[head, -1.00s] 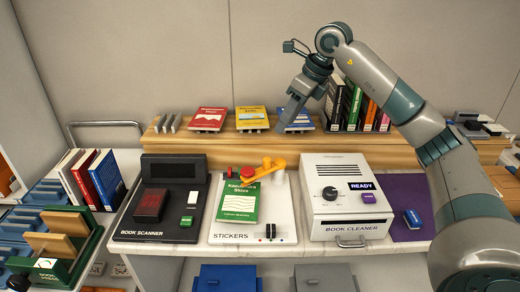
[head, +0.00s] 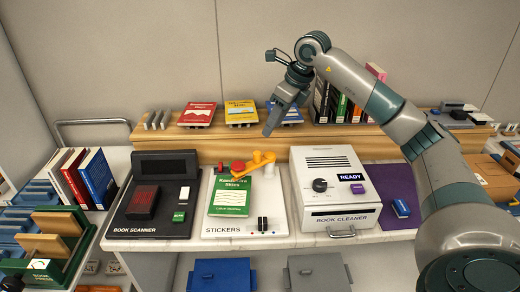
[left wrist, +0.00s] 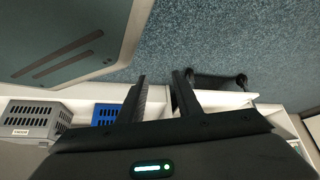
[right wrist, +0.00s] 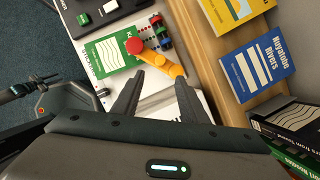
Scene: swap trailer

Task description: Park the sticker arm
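The orange sticker arm (head: 258,161) with its red knob (head: 238,167) reaches over the top edge of a green book (head: 231,196) on the white stickers board (head: 214,231). My right gripper (head: 268,132) points down just behind and above the sticker arm. In the right wrist view the sticker arm (right wrist: 157,62) and red knob (right wrist: 134,46) lie just beyond the open, empty fingers (right wrist: 157,80). The fingers appear apart from it. My left gripper (left wrist: 160,75) is open and empty above the floor, away from the board.
A book scanner (head: 150,215) stands left of the board and a white book cleaner (head: 335,190) right of it. A wooden shelf (head: 200,148) behind holds a red, a yellow and a blue book, with upright books (head: 340,105) at right.

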